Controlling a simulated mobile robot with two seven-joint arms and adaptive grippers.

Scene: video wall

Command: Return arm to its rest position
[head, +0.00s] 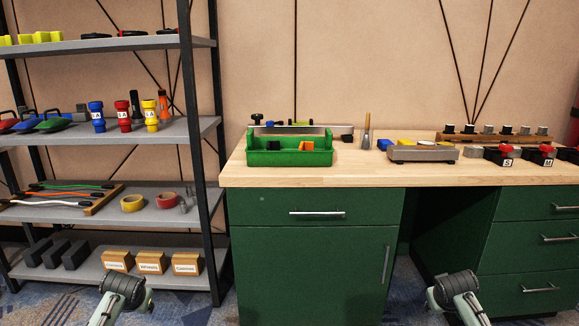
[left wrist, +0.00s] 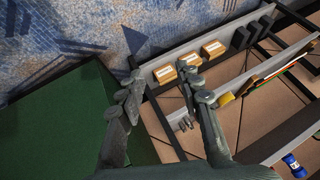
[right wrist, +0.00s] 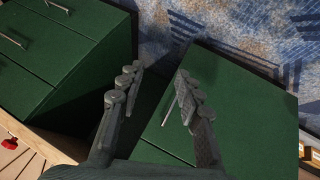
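My left arm (head: 122,293) shows at the bottom left of the head view, low in front of the shelf rack. In the left wrist view my left gripper (left wrist: 159,78) has its two fingers spread, with nothing between them. My right arm (head: 456,293) shows at the bottom right of the head view, low in front of the workbench's knee gap. In the right wrist view my right gripper (right wrist: 159,72) also has its fingers apart and empty. Both grippers' fingertips are not clearly seen in the head view.
A workbench with a wooden top (head: 370,173) and green cabinets (head: 310,265) stands ahead, bearing a green tray (head: 290,158) and a grey scale (head: 423,153). A shelf rack (head: 190,128) with bottles, tape rolls and wooden boxes (head: 151,262) stands at the left.

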